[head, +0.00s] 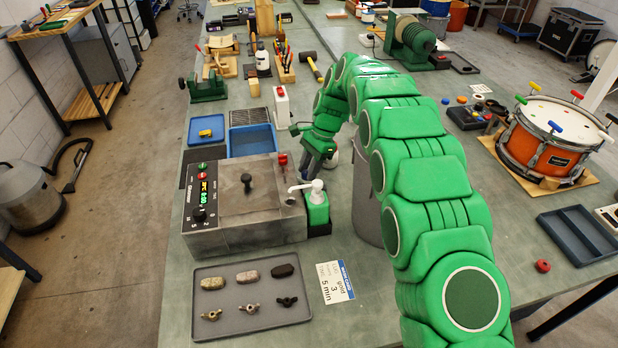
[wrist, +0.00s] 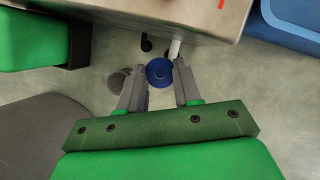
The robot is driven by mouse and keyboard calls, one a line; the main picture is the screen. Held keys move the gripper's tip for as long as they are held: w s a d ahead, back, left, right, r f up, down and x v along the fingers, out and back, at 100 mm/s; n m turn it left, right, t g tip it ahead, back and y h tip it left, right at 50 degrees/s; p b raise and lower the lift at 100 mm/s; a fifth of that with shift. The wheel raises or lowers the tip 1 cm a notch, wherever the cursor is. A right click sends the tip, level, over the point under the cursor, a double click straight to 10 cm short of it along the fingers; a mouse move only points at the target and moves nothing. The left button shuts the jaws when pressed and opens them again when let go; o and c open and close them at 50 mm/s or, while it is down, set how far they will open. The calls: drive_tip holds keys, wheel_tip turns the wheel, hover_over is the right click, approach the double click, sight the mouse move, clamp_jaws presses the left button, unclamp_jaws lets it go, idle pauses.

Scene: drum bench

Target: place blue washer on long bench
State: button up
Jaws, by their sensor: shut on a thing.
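The blue washer (wrist: 160,72) is a round blue ring with a darker centre, between the fingertips of my gripper (wrist: 159,82) in the wrist view. My gripper is shut on it, held over the grey-green bench. In the head view my gripper (head: 316,158) is right of the ultrasonic-type machine, low near the bench, and the washer is hidden there. The long bench (head: 375,292) runs away from me with a grey-green top. How high the washer is above the bench I cannot tell.
A steel machine (head: 245,200), green pump bottle (head: 317,205) and grey bin (head: 366,200) stand close around my gripper. Blue trays (head: 207,129) lie behind. A grey tray (head: 250,318) with small parts and a card (head: 335,282) lie in front. A drum (head: 550,135) is at right.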

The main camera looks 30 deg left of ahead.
drive_tip(key=shift+f, duration=2.05)
drive_tip(key=o, duration=0.8)
drive_tip(key=shift+f, duration=0.1)
drive_tip(key=v, duration=1.2)
drive_tip(key=shift+o, duration=0.6)
